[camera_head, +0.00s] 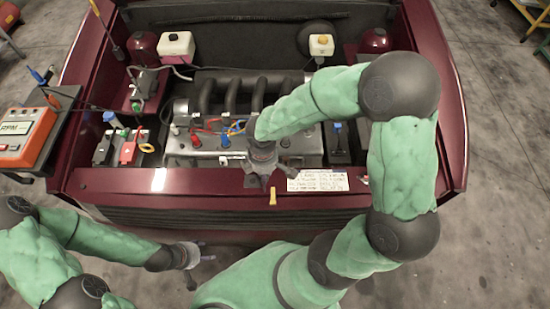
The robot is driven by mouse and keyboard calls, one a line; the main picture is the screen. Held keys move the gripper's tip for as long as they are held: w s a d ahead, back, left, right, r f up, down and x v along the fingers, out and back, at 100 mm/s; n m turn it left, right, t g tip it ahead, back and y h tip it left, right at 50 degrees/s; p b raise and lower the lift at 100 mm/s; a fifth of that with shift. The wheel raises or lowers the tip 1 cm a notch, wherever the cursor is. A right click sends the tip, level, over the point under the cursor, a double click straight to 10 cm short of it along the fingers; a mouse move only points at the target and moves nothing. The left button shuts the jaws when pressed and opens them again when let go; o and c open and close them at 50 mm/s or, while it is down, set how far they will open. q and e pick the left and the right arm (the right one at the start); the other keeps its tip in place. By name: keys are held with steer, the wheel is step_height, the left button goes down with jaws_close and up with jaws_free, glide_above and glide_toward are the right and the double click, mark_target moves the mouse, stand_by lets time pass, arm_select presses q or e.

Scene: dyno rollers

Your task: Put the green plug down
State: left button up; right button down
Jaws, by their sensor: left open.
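My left gripper (197,256) is open in front of the car's front edge, at the lower left. I see nothing between its fingers. My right gripper (269,178) points down over the front edge of the engine bay. I cannot tell whether it is open or shut. I cannot clearly pick out a green plug. A small green spot (137,106) shows at the left of the engine bay, too small to name surely, well apart from both grippers. Several coloured plugs and wires, including a blue one (225,141) and a red one (196,140), sit on the engine.
The dark red car body (160,180) surrounds the engine bay. An orange RPM meter (25,135) stands at the left. A small yellow piece (272,197) and a white label (318,181) are at the front edge. Grey floor (505,150) is clear at right.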

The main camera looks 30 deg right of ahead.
steer(key=w+d+f+b, duration=0.1)
steer(key=w+d+f, duration=0.1)
steer(key=w+f, duration=0.1)
steer(key=w+d+f+b, duration=0.2)
steer(key=w+d+f, duration=0.1)
steer(key=w+d+f+b, duration=0.1)
steer(key=w+d+f, duration=0.1)
steer(key=w+f, duration=0.1)
steer(key=shift+w+d, duration=0.4)
steer(key=shift+w, duration=0.2)
steer(key=shift+w+d+f, duration=0.1)
steer(key=shift+f, duration=0.15)
steer(key=shift+w+d+f+b, duration=0.1)
steer(key=shift+w+f+b, duration=0.1)
steer(key=shift+f+b, duration=1.25)
steer(key=shift+f+p, duration=0.3)
steer(key=shift+f, duration=0.1)
steer(key=c, duration=1.1)
jaws_free()
